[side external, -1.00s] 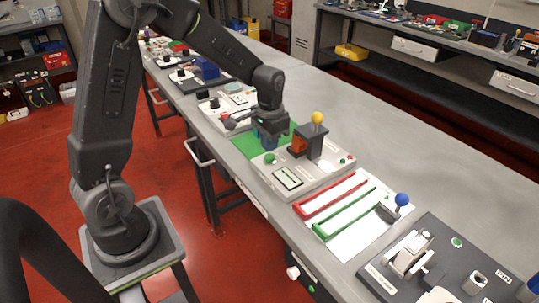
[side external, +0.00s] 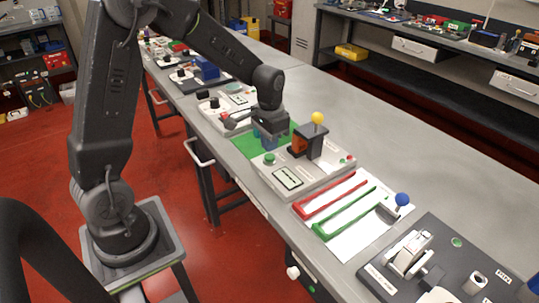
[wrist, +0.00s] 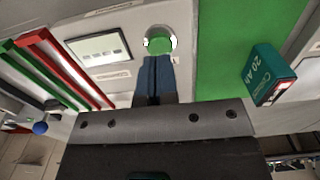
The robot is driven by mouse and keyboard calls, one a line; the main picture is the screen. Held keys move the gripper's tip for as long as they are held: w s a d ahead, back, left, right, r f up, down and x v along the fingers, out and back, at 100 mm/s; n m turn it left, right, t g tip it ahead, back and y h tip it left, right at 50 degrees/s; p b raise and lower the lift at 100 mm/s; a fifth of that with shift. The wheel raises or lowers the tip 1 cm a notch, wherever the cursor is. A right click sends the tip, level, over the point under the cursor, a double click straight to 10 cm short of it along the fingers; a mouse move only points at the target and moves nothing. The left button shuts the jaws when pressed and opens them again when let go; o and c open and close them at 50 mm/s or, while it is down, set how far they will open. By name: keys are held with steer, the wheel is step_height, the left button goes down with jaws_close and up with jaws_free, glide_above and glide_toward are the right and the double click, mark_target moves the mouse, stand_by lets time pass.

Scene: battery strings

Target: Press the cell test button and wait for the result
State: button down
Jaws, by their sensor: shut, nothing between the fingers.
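The green test button (side external: 269,158) sits on a light grey tester panel, at the end nearest the green mat. It also shows in the wrist view (wrist: 160,42), round with a pale ring. My gripper (wrist: 155,62) is shut with nothing held, its blue fingertips right beside the button in that picture. In the side view my gripper (side external: 264,141) hangs just behind the button; I cannot tell whether the tips touch it. The tester's display (side external: 288,177) is beside the button and also shows in the wrist view (wrist: 97,46); its text is too small to read.
A tester lever with a yellow knob (side external: 317,118) stands right of my gripper. Red and green rails (side external: 335,195) and a blue-knobbed lever (side external: 402,199) are nearer the camera.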

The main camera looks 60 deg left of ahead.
mark_target(270, 156)
steer(key=shift+f, duration=1.5)
stand_by(0.7)
steer(key=shift+r, duration=3)
steer(key=shift+r, duration=0.1)
steer(key=s+d+r+t, duration=0.2)
steer(key=s+d+r, duration=0.2)
steer(key=s, duration=0.5)
steer(key=s+d+r+t, duration=0.3)
steer(key=s+d+r, duration=0.2)
steer(key=s+r, duration=0.2)
steer(key=s, duration=0.2)
steer(key=shift+s+d+r+t, duration=0.2)
steer(key=shift+s+r+t, duration=0.1)
steer(key=shift+s+r, duration=0.1)
